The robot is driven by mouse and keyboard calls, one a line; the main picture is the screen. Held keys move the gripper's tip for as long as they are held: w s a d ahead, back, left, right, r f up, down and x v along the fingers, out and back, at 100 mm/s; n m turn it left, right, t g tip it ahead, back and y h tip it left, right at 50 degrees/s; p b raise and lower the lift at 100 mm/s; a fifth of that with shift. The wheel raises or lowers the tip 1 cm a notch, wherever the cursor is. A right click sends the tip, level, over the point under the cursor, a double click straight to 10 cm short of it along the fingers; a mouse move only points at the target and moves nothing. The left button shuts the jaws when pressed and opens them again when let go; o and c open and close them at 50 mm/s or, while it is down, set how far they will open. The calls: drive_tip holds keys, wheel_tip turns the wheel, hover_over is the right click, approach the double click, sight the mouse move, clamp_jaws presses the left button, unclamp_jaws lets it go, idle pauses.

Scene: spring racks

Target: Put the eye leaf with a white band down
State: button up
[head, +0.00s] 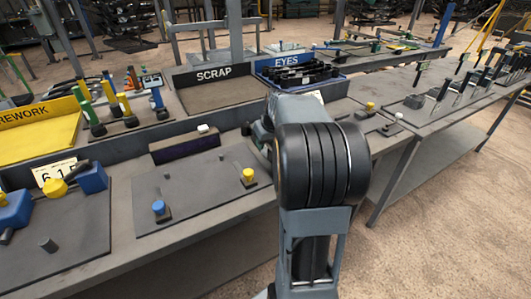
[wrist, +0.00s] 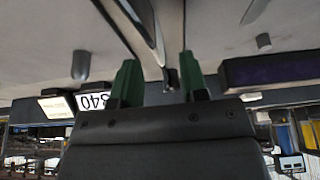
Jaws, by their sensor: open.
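The blue EYES tray (head: 337,88) in the head view holds several dark leaves (head: 298,74). I cannot pick out a white band on any of them. My gripper (wrist: 158,80) shows in the wrist view with its two green fingers apart, low over a grey bench top. A small dark piece (wrist: 171,78) shows between the fingers; I cannot tell whether it is a leaf end or whether the fingers touch it. In the head view my arm hides the gripper and the bench beneath it.
The SCRAP bin (head: 215,92) and yellow REWORK tray (head: 40,132) stand along the bench's back. A dark display (head: 185,147) stands behind a mat (head: 200,195) with blue and yellow knobs. The wrist view shows a number card (wrist: 92,101) and a grey cylinder (wrist: 81,65).

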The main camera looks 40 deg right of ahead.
sight(264, 155)
drive_tip(key=shift+x, duration=2.7)
drive_tip(key=shift+w+d, duration=0.15)
clamp_jaws()
drive_tip(key=shift+r, duration=0.2)
